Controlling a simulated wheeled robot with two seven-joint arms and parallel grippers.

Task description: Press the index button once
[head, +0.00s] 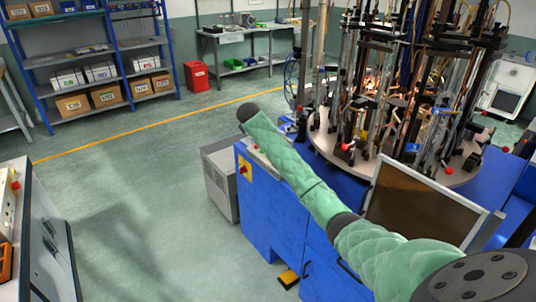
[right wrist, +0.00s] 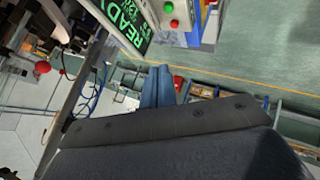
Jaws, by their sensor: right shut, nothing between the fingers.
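A green button (right wrist: 169,7) and a red button (right wrist: 174,23) sit on a light panel at the top of the right wrist view, beside a screen (right wrist: 132,28) with green READY text. I cannot read a label that tells which is the index button. My right gripper (right wrist: 158,70) shows as two blue-grey fingers side by side, shut and empty. The fingertips appear apart from both buttons. In the head view my right arm reaches over the blue machine's left corner, and its gripper is hidden there. My left gripper is not in view.
The blue machine (head: 265,215) carries a round turntable (head: 325,145) crowded with glass tubes and fixtures. A monitor (head: 420,200) stands at its front. A red emergency stop on a yellow plate (head: 244,169) is on its left side. A grey cabinet (head: 219,180) stands beside it.

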